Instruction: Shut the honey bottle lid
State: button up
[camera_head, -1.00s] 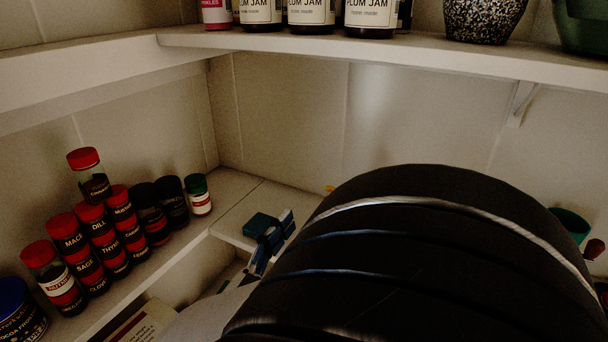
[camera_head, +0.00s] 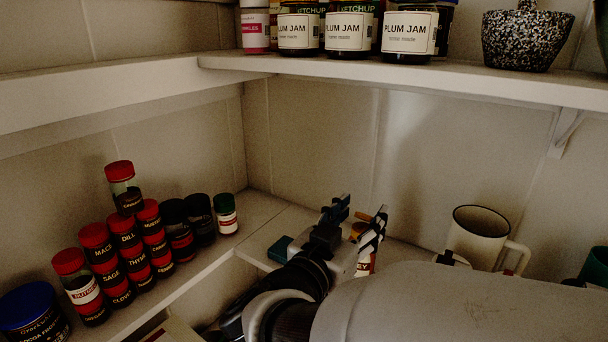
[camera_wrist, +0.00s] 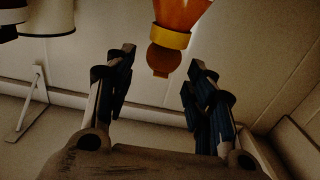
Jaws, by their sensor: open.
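The honey bottle (camera_head: 364,263) stands on the lower shelf in the corner, mostly hidden behind my gripper. Its label shows only the letters "EY". An orange-yellow part of its top (camera_head: 361,217) shows between the fingers. In the wrist view the bottle appears upside down at top centre, with an amber body (camera_wrist: 181,12), a yellow collar (camera_wrist: 170,37) and a rounded brown-orange end (camera_wrist: 165,60). My gripper (camera_head: 362,208) is open and empty, its fingertips on either side of the bottle top in the picture (camera_wrist: 162,56). I cannot tell whether they touch it.
A cream mug (camera_head: 477,235) stands right of the bottle. Stacked spice jars (camera_head: 128,240) fill the left shelf, and a teal box (camera_head: 283,250) lies left of my gripper. The upper shelf (camera_head: 400,75) with plum jam jars hangs above.

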jog(key=x, duration=0.5)
jog(key=shift+w+d+b, duration=0.15)
jog(key=shift+w+b, duration=0.05)
jog(key=shift+b, duration=0.2)
jog(key=shift+c, duration=0.5)
grip_shut()
